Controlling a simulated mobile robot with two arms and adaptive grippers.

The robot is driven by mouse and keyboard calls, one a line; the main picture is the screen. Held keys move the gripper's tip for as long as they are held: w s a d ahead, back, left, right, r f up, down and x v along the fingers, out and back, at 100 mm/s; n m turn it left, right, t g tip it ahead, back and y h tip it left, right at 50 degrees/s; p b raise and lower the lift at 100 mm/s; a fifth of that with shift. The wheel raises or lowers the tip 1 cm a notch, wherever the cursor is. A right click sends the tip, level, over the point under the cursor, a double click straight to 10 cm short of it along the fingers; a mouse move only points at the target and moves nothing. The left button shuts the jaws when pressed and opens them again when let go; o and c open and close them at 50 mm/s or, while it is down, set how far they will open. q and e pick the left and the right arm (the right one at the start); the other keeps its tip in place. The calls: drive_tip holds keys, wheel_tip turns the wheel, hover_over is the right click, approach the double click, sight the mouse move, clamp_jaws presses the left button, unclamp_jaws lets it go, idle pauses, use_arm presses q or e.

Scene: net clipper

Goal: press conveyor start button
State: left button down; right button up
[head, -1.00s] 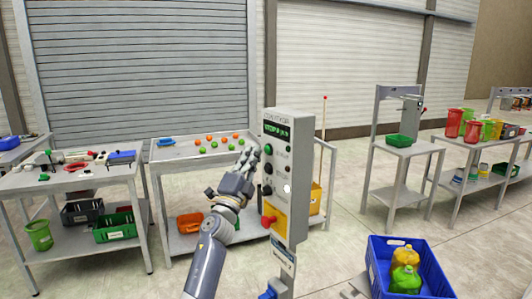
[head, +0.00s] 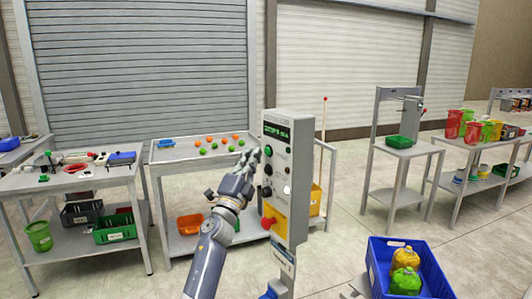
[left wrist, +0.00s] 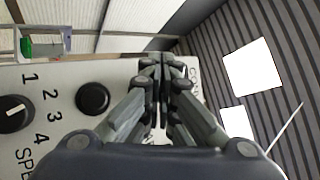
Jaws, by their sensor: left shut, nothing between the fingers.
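The conveyor control box (head: 298,180) stands upright on a post in the middle of the head view, with a green lit display (head: 276,131) at its top. Its front face carries a column of knobs and buttons and a red mushroom button (head: 268,221) on a yellow plate. My left gripper (head: 253,157) is shut and empty, its fingertips at the upper part of this face. I cannot tell whether they touch it. In the left wrist view the shut fingers (left wrist: 163,85) cover part of the panel, beside a black round button (left wrist: 92,98) and a numbered speed knob (left wrist: 14,114). Whatever lies behind the fingertips is hidden.
A table with orange and green balls (head: 205,150) stands behind my left arm. A table with tools (head: 85,178) is at the left. Open floor lies right of the box.

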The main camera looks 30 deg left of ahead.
use_arm(q)
drive_tip(key=shift+w+d+b, duration=0.2)
drive_tip(key=shift+w+b, duration=0.1)
drive_tip(key=shift+w, duration=0.1)
